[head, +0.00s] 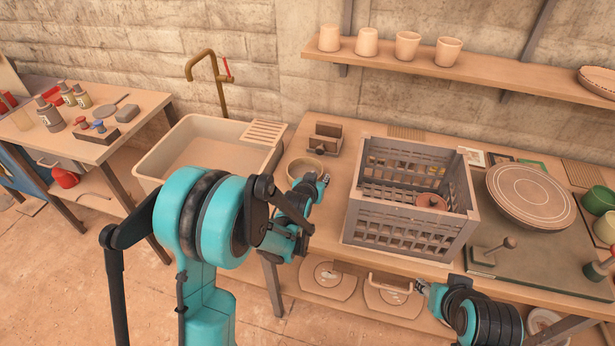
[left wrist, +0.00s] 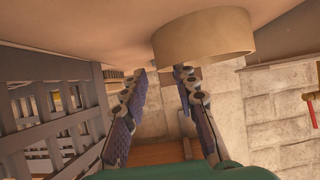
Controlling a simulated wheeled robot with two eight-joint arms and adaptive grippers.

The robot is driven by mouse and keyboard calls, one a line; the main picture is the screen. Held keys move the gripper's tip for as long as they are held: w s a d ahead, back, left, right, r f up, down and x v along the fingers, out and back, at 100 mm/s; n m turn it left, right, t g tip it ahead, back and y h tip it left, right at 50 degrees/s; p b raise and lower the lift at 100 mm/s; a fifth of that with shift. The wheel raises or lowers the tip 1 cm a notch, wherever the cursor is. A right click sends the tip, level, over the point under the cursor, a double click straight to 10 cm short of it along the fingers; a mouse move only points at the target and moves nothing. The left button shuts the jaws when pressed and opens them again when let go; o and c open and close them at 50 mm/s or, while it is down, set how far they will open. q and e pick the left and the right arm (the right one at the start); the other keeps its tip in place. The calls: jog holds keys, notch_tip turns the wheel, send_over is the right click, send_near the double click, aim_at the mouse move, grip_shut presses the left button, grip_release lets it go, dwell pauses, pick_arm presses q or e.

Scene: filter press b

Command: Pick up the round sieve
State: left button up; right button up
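The round sieve (head: 291,171) is a shallow beige ring near the left end of the wooden worktable. It shows close up at the top of the left wrist view (left wrist: 205,42). My left gripper (head: 321,180) is at the sieve's right side. In the left wrist view its two fingers (left wrist: 162,75) are apart with nothing held between them. One fingertip is close to the sieve's rim; I cannot tell if it touches. My right gripper (head: 420,287) is low, at the table's front edge, and its fingers are too small to read.
A grey slatted crate (head: 405,238) stands right of the left gripper. A small wooden holder (head: 325,139) is behind the sieve, and a sink (head: 200,150) is to the left. A large round plate (head: 530,196) lies further right. A shelf with cups (head: 407,45) hangs above.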

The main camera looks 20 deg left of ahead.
aim_at(321, 174)
pick_arm(q)
jog(key=b+x, duration=0.2)
jog(key=x, duration=0.3)
jog(key=shift+w, duration=0.1)
jog(key=shift+r, duration=0.1)
grip_shut()
